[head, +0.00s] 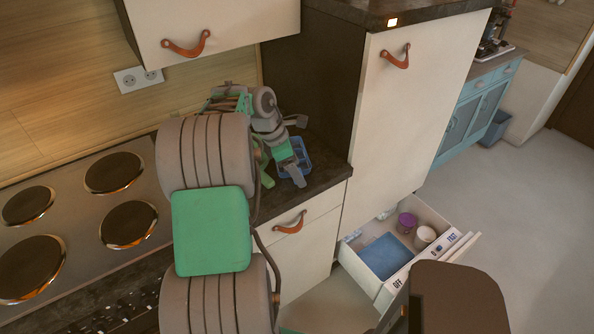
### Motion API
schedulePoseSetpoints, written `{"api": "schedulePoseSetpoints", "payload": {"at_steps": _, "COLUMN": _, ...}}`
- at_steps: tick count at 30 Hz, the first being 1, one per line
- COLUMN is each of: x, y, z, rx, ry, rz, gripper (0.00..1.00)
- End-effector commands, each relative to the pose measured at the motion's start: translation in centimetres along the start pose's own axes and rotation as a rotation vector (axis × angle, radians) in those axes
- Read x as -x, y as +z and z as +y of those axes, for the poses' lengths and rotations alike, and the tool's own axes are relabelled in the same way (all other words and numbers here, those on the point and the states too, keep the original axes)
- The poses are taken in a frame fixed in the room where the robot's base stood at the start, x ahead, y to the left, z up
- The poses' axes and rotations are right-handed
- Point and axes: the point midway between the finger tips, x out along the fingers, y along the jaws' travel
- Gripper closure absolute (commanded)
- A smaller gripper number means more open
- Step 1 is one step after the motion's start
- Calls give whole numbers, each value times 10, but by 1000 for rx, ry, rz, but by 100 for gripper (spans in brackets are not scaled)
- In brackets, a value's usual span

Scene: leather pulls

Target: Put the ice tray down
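The ice tray looks to be the small blue tray (303,157) at the end of the dark counter, beside the tall cabinet. My gripper (280,175) is right at the tray, pointing down, with one grey finger in front of it and partly hiding it. A green part of my gripper shows to the left of the tray. Whether the fingers are closed on the tray's edge is not clear. I cannot tell whether the tray rests on the counter or is just above it.
A hob (75,220) with several burners lies left on the counter (323,178). The tall cabinet (405,125) stands right of the tray. Below it a drawer (435,215) is open, holding a blue flat item (385,257), a purple tub (406,222) and a white tub (425,236).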

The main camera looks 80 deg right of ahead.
Motion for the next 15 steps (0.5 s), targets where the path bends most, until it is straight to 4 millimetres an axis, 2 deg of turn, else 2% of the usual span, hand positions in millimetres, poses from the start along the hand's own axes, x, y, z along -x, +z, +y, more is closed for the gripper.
{"api": "schedulePoseSetpoints", "payload": {"at_steps": 9, "x": 82, "y": 1, "z": 1, "rx": -1, "ry": 2, "rz": 0, "gripper": 26}}
{"api": "schedulePoseSetpoints", "payload": {"at_steps": 12, "x": 101, "y": 1, "z": 1, "rx": 0, "ry": 2, "rz": 0, "gripper": 26}}
{"api": "schedulePoseSetpoints", "payload": {"at_steps": 15, "x": 110, "y": 0, "z": 0, "rx": -1, "ry": 0, "rz": 1, "gripper": 26}}
